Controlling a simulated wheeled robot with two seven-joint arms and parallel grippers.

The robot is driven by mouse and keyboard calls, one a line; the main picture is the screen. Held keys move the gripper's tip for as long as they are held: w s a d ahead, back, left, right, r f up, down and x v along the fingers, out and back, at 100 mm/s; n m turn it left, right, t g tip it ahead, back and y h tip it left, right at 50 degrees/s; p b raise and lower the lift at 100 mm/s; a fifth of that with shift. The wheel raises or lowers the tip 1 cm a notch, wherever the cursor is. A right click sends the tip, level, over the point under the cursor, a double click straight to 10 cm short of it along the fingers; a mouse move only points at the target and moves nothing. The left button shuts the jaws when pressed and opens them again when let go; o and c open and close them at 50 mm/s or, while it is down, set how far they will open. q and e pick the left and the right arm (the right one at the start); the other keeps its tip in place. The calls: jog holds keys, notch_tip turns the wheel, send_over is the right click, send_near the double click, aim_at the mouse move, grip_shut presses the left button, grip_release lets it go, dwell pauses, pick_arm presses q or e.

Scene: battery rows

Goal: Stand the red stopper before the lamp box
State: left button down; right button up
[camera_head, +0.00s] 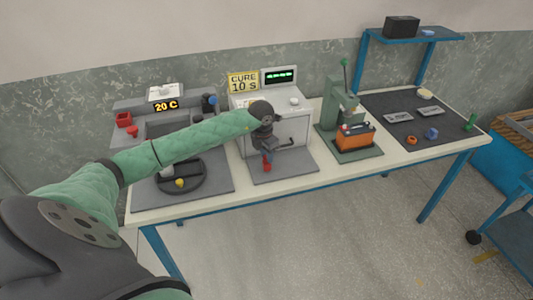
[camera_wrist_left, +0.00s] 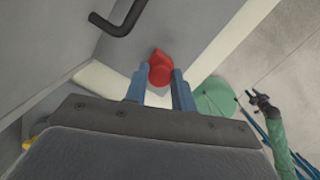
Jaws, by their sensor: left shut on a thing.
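The lamp box (camera_head: 273,121) is a pale cabinet at the back of the table, with a "CURE 10 S" sign and a small green-lit display above it. My left gripper (camera_head: 266,156) is in front of it, pointing down over a grey mat (camera_head: 298,166). Its blue fingers are shut on the red stopper (camera_head: 267,167). In the left wrist view the stopper (camera_wrist_left: 160,68) sits between the fingertips (camera_wrist_left: 160,86). I cannot tell whether it touches the mat. My right gripper (camera_wrist_left: 262,103) shows small at the right of the wrist view; its jaws are unclear.
A dark handle (camera_wrist_left: 122,18) on the box's front is near the left gripper. A round black tray (camera_head: 181,180) is to the left, with a red cup (camera_head: 123,119) behind. A green press (camera_head: 340,98) with an orange battery (camera_head: 355,137) stands right. A dark mat (camera_head: 415,115) holds small parts.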

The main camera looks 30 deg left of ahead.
pick_arm(q)
jog(key=shift+f, duration=0.4)
pick_arm(e)
jog(key=shift+s+d+f, duration=0.1)
jog(key=shift+d+f, duration=0.05)
jog(key=shift+f, duration=0.3)
pick_arm(q)
jog(key=shift+f, duration=0.15)
pick_arm(e)
jog(key=shift+r, duration=0.2)
pick_arm(q)
jog(key=c, duration=1.2)
grip_release()
jog(key=shift+o, duration=0.2)
pick_arm(e)
jog(key=shift+r, duration=0.1)
pick_arm(q)
jog(key=shift+r, duration=0.2)
